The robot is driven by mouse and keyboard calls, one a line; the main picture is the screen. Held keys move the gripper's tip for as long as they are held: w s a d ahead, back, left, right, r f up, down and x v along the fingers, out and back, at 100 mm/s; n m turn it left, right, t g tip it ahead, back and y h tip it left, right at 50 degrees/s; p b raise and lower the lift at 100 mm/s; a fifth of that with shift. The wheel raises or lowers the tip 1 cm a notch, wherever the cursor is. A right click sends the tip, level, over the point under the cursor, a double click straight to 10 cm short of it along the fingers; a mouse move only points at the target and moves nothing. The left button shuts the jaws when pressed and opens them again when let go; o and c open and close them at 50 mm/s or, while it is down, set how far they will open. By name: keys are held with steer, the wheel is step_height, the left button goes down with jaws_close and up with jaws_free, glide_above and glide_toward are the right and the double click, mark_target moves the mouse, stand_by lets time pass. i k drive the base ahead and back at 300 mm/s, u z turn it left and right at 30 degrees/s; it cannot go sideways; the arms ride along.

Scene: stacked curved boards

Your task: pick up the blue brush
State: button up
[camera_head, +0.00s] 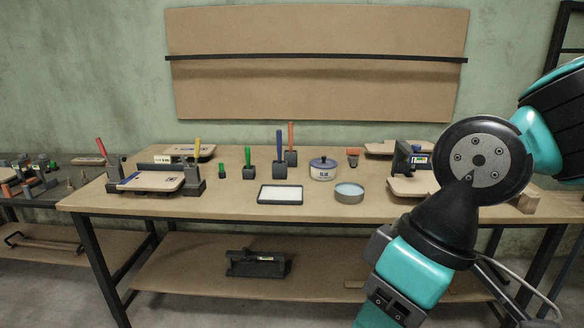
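The blue brush (279,146) stands upright near the middle of the workbench, its blue handle pointing up and its lower end in or on a small dark block (280,168). I cannot tell whether the bristles are hidden inside that block. Part of my teal and black arm fills the right side of the view, well to the right of the brush. My gripper's fingers do not show.
On the workbench (230,197), a green-handled brush (248,157) stands left of the blue one and an orange-handled brush (291,136) close behind it. A white-topped tray (280,186) lies in front. A lidded pot (322,168) and a round tin (349,193) stand to the right.

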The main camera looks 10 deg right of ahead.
mark_target(279, 133)
steer(key=z, duration=0.15)
steer(key=i, duration=1.75)
steer(key=u, duration=0.25)
